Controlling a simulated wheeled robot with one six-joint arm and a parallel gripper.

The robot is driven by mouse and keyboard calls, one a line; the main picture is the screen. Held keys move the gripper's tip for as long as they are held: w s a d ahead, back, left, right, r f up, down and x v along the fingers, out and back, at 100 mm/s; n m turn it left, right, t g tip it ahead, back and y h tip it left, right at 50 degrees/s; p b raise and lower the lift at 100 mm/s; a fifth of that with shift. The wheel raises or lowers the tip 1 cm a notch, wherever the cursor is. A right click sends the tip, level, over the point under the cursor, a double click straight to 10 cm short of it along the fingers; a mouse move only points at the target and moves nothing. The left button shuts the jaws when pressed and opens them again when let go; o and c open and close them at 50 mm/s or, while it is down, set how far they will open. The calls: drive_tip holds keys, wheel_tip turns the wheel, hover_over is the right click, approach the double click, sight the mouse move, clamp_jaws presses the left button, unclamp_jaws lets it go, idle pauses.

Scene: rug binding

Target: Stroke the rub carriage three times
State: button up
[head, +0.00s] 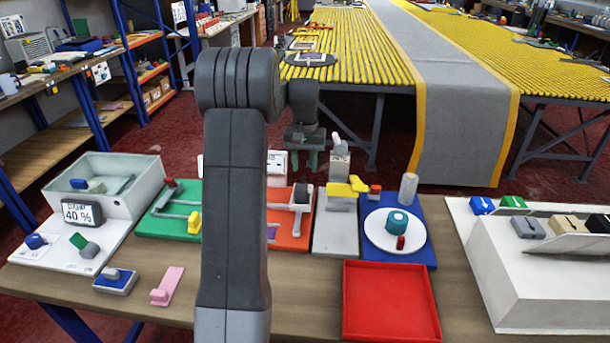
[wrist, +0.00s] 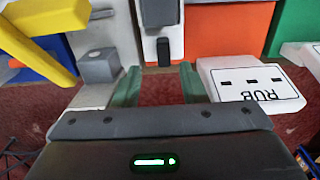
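The orange rub board (head: 289,236) lies mid-table, partly behind my arm. What looks like the rub carriage (head: 303,195) is a dark grey rounded piece on a pale mount near the board's right side. A white sign (wrist: 250,84) reads RUB, upside down, right of the fingers. My gripper (head: 304,160) hovers at the table's far edge, beyond the carriage. Its green fingers (wrist: 158,86) are apart, with nothing between them.
A green board (head: 157,222) lies left of my arm. A grey stand with a yellow lever (head: 345,189) and a blue board with a white plate (head: 379,238) stand right. A red tray (head: 390,300) is in front. A white bin (head: 120,180) stands far left.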

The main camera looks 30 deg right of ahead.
sight(303, 180)
wheel_tip(303, 180, up, 9)
idle(0.5)
drive_tip(key=p, duration=0.7)
drive_tip(key=shift+w+a+r, duration=0.1)
drive_tip(key=shift+a+r, duration=0.05)
drive_tip(key=shift+r, duration=0.2)
drive_tip(key=shift+f+p, duration=0.1)
drive_tip(key=shift+p, duration=0.25)
wheel_tip(303, 180, down, 14)
drive_tip(key=p, duration=0.2)
drive_tip(key=shift+f+p, duration=0.25)
drive_tip(key=shift+p, duration=0.1)
